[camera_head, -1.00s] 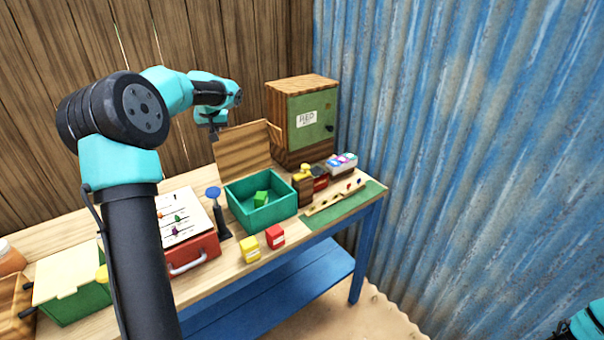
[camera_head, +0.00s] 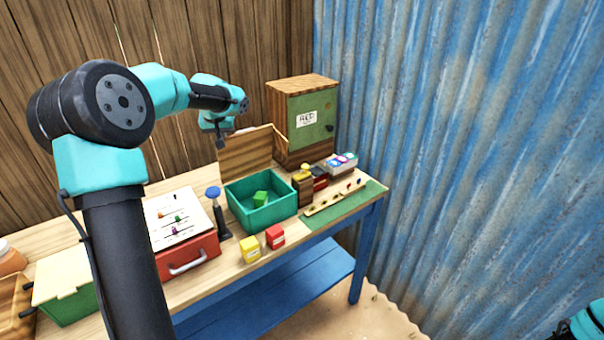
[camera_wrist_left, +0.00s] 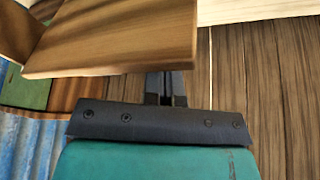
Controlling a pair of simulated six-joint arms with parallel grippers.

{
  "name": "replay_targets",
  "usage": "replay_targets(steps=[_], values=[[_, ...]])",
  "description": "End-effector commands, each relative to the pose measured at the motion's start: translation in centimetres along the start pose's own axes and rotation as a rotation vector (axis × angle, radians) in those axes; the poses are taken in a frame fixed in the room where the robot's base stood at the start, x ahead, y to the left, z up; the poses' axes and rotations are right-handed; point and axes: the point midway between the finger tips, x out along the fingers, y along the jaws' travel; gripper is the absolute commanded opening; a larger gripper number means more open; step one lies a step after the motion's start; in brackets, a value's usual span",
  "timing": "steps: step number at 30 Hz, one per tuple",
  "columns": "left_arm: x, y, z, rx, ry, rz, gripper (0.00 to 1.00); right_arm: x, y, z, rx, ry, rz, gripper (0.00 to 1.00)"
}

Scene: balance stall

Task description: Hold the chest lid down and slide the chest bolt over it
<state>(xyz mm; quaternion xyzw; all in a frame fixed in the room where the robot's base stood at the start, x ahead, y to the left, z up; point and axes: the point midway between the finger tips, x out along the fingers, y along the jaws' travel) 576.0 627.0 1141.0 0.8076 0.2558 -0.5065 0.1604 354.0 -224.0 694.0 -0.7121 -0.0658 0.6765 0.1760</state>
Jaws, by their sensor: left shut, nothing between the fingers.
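The chest is a teal open-topped box (camera_head: 232,212) on the table, with a green block (camera_head: 261,198) inside. Its wooden lid (camera_head: 245,152) stands raised at the back edge. My left gripper (camera_head: 220,144) is at the upper left edge of the lid, shut and empty. In the left wrist view the closed fingers (camera_wrist_left: 166,88) sit close to the edge of a wooden board (camera_wrist_left: 115,40), which looks like the lid; I cannot tell if they touch. I cannot make out the bolt. My right gripper is out of view.
A wooden cabinet (camera_head: 302,88) with a green door stands behind right. A red case (camera_head: 190,262), a blue-topped lever (camera_head: 213,193), a yellow block (camera_head: 250,249) and a red block (camera_head: 275,237) are near the chest. A cream-lidded green box (camera_head: 62,275) is at left.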

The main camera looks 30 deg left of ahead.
Motion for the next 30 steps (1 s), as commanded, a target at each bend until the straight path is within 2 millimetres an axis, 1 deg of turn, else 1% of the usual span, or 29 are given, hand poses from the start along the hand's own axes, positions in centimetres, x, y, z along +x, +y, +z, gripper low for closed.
replay_targets(steps=[26, 30], values=[[-1.5, 2.0, 3.2, 0.001, -0.001, 0.000, 0.00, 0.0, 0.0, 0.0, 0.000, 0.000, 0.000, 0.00], [-1.7, 2.0, 3.1, 0.000, 0.000, 0.000, 0.00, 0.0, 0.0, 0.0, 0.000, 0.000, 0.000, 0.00]])
